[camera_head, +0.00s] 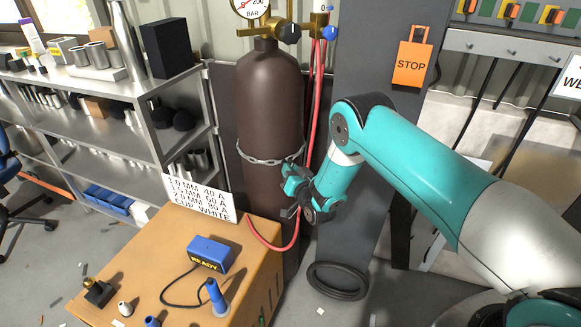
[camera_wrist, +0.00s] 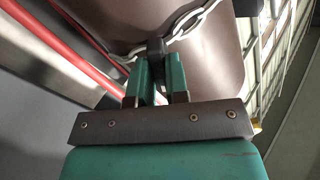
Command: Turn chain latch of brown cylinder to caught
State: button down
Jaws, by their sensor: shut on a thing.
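The brown cylinder (camera_head: 268,95) stands upright behind an orange-topped cabinet. A chain (camera_head: 262,160) runs around its middle. My gripper (camera_head: 293,185) is at the cylinder's lower right front, at chain height. In the wrist view my gripper (camera_wrist: 155,65) is shut on a small dark piece, the chain latch (camera_wrist: 155,46), at the chain. Chain links (camera_wrist: 190,24) show on both sides of the latch, against the brown cylinder (camera_wrist: 115,20). The fingers cover part of the latch, so I cannot tell whether it is caught. In the head view my gripper hides the latch.
A red hose (camera_head: 314,95) hangs from the regulator beside the cylinder and loops down near my gripper. The cabinet (camera_head: 190,240) holds a sign, a blue READY box and small parts. Steel shelves (camera_head: 150,110) stand left; a grey panel (camera_head: 370,60) stands right.

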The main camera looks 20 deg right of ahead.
jog(key=m, duration=0.4)
jog(key=shift+m, duration=0.3)
jog(key=shift+m+p, duration=0.3)
jog(key=shift+m, duration=2)
